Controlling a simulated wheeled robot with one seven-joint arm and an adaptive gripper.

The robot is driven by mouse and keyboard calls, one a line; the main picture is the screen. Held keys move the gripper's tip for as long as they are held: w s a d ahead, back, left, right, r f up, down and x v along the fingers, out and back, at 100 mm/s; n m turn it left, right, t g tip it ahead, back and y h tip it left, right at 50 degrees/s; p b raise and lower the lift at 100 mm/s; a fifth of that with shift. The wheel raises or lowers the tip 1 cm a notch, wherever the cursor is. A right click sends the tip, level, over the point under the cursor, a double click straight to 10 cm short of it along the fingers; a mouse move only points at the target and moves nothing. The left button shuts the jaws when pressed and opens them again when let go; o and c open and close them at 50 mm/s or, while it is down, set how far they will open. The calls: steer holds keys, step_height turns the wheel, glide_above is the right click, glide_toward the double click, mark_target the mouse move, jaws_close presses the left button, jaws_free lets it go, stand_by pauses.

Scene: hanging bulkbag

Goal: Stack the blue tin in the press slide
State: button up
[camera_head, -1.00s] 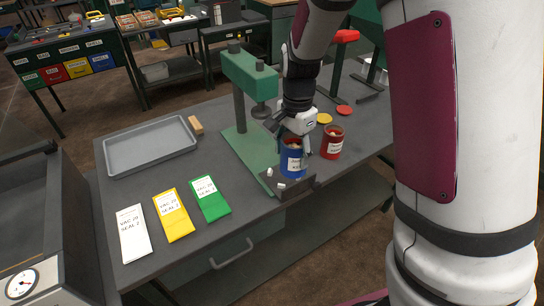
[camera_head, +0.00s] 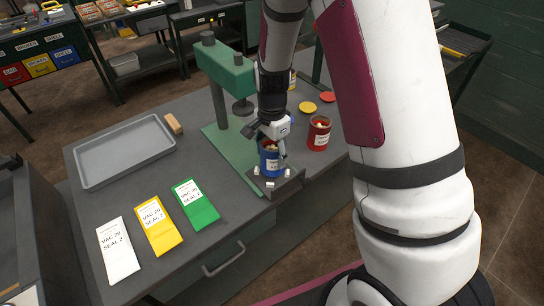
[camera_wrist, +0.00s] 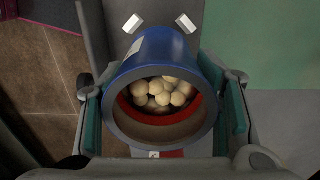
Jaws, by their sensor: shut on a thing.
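The blue tin (camera_head: 268,162) has an open top and holds several pale round pieces. It also shows in the wrist view (camera_wrist: 152,50), with a red band inside its mouth. My gripper (camera_head: 271,142) is shut on the tin, with a finger on each side of it (camera_wrist: 163,112). The press slide (camera_head: 292,184) is a dark plate with small white blocks, at the front of the green press (camera_head: 228,72). The tin is over the slide among the blocks; I cannot tell whether it touches the plate. In the wrist view two white blocks stand beyond the tin.
A red tin (camera_head: 319,133) stands right of the slide, with red (camera_head: 328,97) and yellow (camera_head: 308,107) discs behind. A grey tray (camera_head: 124,152) and white (camera_head: 118,250), yellow (camera_head: 157,224) and green (camera_head: 196,202) packets lie left.

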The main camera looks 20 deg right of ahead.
steer(key=shift+f, duration=0.95)
steer(key=shift+f, duration=0.3)
steer(key=o, duration=1.3)
